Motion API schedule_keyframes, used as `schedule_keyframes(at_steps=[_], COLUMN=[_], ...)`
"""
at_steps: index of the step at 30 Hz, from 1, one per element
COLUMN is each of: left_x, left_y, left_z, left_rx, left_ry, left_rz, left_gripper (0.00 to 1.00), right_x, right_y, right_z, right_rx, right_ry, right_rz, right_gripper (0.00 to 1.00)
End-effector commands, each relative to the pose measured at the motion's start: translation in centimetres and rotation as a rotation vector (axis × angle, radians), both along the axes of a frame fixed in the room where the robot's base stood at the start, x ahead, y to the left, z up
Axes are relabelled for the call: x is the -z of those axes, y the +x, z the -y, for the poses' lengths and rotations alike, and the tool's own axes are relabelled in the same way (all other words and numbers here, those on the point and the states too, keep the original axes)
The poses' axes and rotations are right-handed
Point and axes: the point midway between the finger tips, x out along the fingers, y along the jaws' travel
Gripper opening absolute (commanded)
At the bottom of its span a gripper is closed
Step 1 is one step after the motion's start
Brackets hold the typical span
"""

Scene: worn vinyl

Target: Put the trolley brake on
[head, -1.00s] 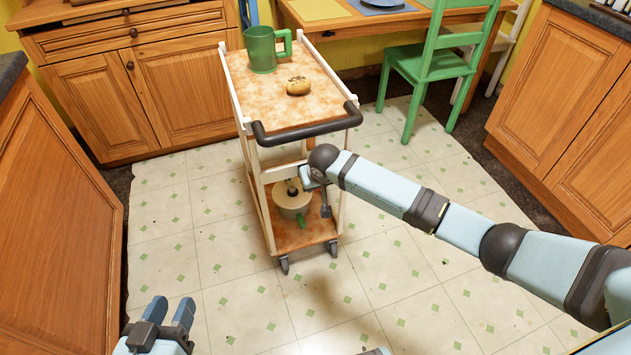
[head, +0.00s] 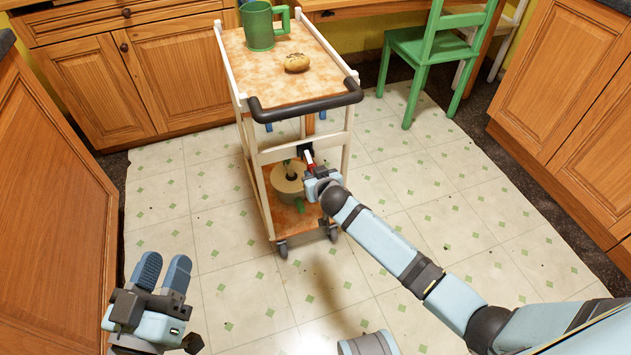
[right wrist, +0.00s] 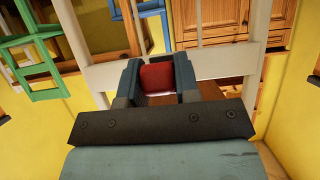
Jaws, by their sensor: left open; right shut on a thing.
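The trolley (head: 299,88) stands on the floor with white posts, orange-brown shelves and a dark push handle (head: 305,103) facing me. A small red grip (head: 309,158), apparently the brake lever, shows beside a black part below the crossbar at the trolley's near end. My right gripper (head: 312,172) is at this red grip. In the right wrist view the red grip (right wrist: 156,77) sits between the two fingers, which are shut on it. The lever's lower part is hidden. My left gripper (head: 163,272) is open and empty at the lower left, away from the trolley.
A green mug (head: 259,27) and a potato-like thing (head: 297,62) stand on the trolley's top. A pale round pot (head: 288,183) is on the lower shelf. Wooden cabinets (head: 180,80) and a green chair (head: 420,45) border the clear vinyl floor.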

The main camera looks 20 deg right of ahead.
Motion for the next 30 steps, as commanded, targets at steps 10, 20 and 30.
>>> schedule_keyframes(at_steps=[10,20,30], left_x=[0.6,0.8,0.9], left_y=[-0.1,-0.1,-0.1], left_z=[0.7,0.8,0.8], left_rx=[0.041,0.044,0.044], left_ry=[-0.028,-0.02,-0.021], left_rz=[0.016,0.001,0.001], left_gripper=[0.43,0.43,0.43], right_x=[0.8,0.6,0.6], right_y=[0.3,0.4,0.3], right_z=[0.0,0.0,0.0], right_rx=[0.001,0.0,0.0], right_ry=[0.004,0.005,0.005], right_rz=[0.102,0.112,0.11], right_gripper=[0.0,0.0,0.55])
